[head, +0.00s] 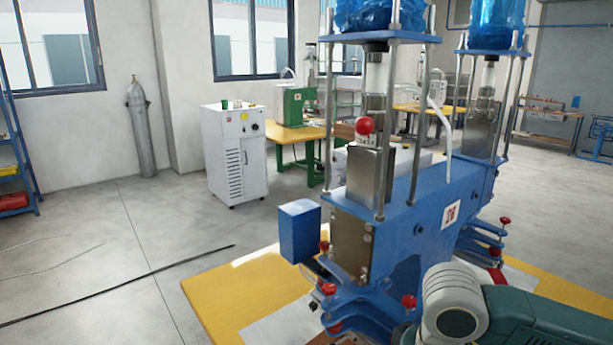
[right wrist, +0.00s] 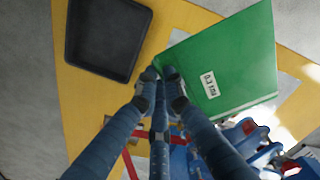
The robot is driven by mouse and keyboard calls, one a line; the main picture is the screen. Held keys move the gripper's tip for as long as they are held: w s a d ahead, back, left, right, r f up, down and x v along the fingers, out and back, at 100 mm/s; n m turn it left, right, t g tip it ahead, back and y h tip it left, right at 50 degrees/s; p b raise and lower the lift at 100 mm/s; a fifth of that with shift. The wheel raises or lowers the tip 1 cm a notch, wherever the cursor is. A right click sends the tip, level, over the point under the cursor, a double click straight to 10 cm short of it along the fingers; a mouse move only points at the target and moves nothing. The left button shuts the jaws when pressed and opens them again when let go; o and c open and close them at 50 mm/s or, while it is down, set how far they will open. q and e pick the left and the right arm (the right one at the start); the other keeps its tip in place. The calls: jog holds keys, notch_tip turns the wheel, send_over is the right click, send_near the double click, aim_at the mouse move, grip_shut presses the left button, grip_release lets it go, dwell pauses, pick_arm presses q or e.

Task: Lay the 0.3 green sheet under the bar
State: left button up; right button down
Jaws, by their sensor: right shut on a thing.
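A green sheet (right wrist: 235,55) with a small white label, small and turned but looking like 0.3, shows in the right wrist view. My right gripper (right wrist: 159,73) is shut on its left corner. The sheet reaches away to the right, over the yellow table. The blue welding machine (head: 425,225) stands on the table in the head view, with red knobs at its base; blue parts of it (right wrist: 243,133) show at the lower right of the right wrist view. I cannot make out the bar clearly. The sheet is not visible in the head view. My left gripper is out of view.
A black tray (right wrist: 147,45) lies on the yellow table (right wrist: 62,95) to the left of the sheet. The table's left end (head: 225,300) is clear in the head view. A blue box (head: 300,230) juts from the machine's left side. A white cabinet (head: 236,160) stands behind.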

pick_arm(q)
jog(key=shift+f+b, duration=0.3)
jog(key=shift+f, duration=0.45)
pick_arm(e)
jog(key=s, duration=0.1)
jog(key=s+d, duration=0.1)
jog(key=s+n, duration=0.1)
jog(key=shift+d+r, duration=0.3)
jog(key=shift+r, duration=0.05)
jog(key=shift+w, duration=0.1)
